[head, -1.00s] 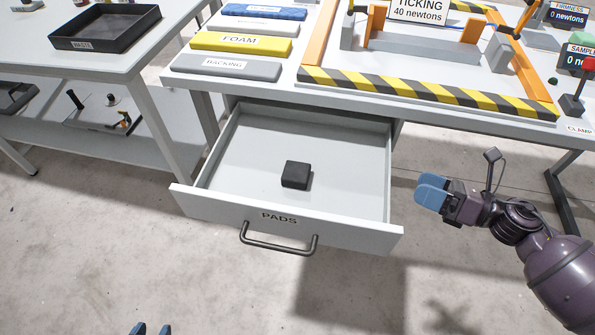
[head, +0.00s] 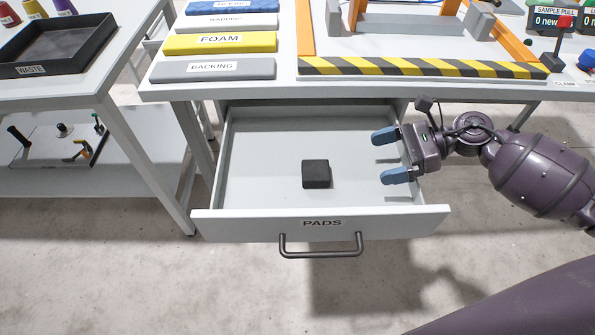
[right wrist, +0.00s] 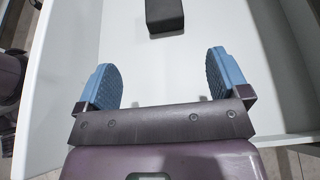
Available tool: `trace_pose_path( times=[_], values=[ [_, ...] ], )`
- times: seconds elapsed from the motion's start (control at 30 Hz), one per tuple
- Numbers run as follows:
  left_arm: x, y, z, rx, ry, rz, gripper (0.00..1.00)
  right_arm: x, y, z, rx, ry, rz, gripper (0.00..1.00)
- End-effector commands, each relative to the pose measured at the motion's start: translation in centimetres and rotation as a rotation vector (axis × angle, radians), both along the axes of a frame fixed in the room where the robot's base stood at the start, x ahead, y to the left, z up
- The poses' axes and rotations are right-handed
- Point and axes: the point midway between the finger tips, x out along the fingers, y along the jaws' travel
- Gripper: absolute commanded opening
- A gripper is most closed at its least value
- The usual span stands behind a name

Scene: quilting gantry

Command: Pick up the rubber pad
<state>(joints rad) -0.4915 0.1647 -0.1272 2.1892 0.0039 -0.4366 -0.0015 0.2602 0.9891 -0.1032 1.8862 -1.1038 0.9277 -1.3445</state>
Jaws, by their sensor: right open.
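The rubber pad (head: 315,174) is a small black block lying on the floor of the open drawer (head: 262,185) labelled PADS. My right gripper (head: 386,156) is open and empty, over the right side of the drawer, to the right of the pad and apart from it. Its blue fingers point left toward the pad. In the right wrist view the pad (right wrist: 164,15) shows at the top edge, partly cut off, beyond the open fingers (right wrist: 163,82). My left gripper is not in view.
The drawer front with its handle (head: 321,250) faces me. Above it the bench carries backing (head: 215,70) and foam (head: 222,43) slabs and a striped frame (head: 420,67). A side table with a black waste tray (head: 75,58) stands at left. The drawer floor around the pad is clear.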

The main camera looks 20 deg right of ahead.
Motion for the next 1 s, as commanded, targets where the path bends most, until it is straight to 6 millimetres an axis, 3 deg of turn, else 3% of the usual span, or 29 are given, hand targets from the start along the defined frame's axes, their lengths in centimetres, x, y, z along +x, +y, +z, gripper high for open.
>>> trace_pose_path(
  times=[0.17, 0.5, 0.77, 1.0],
  values=[
    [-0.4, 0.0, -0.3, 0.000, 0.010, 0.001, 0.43, 0.1, 0.3, -0.2, 0.000, 0.000, 0.001, 0.94],
    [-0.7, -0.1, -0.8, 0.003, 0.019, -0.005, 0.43, 1.3, 4.2, -2.0, 0.000, 0.002, 0.001, 0.94],
    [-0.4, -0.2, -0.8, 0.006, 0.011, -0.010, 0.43, 1.8, 5.5, -2.9, 0.002, 0.002, 0.000, 0.94],
    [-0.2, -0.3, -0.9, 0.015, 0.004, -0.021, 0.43, 2.9, 8.0, -4.7, 0.003, 0.002, 0.001, 0.94]
  ],
)
